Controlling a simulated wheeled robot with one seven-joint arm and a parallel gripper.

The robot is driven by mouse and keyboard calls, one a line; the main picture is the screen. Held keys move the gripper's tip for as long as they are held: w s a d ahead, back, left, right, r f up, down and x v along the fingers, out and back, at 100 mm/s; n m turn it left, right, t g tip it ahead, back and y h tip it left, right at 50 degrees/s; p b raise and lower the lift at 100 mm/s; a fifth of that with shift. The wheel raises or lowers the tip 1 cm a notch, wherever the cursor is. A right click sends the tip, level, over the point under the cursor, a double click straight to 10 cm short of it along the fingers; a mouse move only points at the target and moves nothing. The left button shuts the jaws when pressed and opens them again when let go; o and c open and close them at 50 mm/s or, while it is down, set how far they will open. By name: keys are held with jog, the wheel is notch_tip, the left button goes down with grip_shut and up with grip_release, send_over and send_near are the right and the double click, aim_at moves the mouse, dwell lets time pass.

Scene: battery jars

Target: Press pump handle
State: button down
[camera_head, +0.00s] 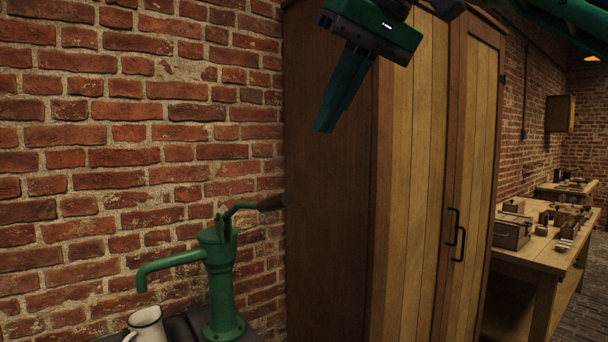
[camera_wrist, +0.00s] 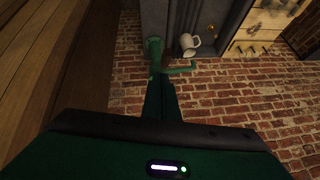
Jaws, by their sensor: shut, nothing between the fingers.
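The green pump (camera_head: 219,275) stands by the brick wall at the lower left in the head view. Its spout (camera_head: 165,262) points left. In the wrist view the pump (camera_wrist: 154,46) appears beyond my gripper fingers (camera_wrist: 160,82). The fingers hide part of the view there, and I cannot clearly make out the handle.
A white mug (camera_head: 148,326) stands below the spout; it also shows in the wrist view (camera_wrist: 189,45). A tall wooden cabinet (camera_head: 330,230) rises right of the pump. A workbench (camera_head: 545,255) with several items stands farther right. A drawer unit (camera_wrist: 255,35) shows in the wrist view.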

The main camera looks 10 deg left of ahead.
jog(key=r, duration=0.1)
jog(key=r+y, duration=0.1)
jog(key=r, duration=0.1)
jog(key=shift+s+d, duration=0.1)
jog(key=shift+s, duration=0.25)
jog(key=shift+f, duration=0.1)
jog(key=s+d+f+x, duration=0.1)
jog(key=x, duration=1.1)
jog(key=shift+s+d+f, duration=0.15)
jog(key=shift+s+f, duration=0.05)
jog(key=shift+f, duration=0.35)
dwell(0.8)
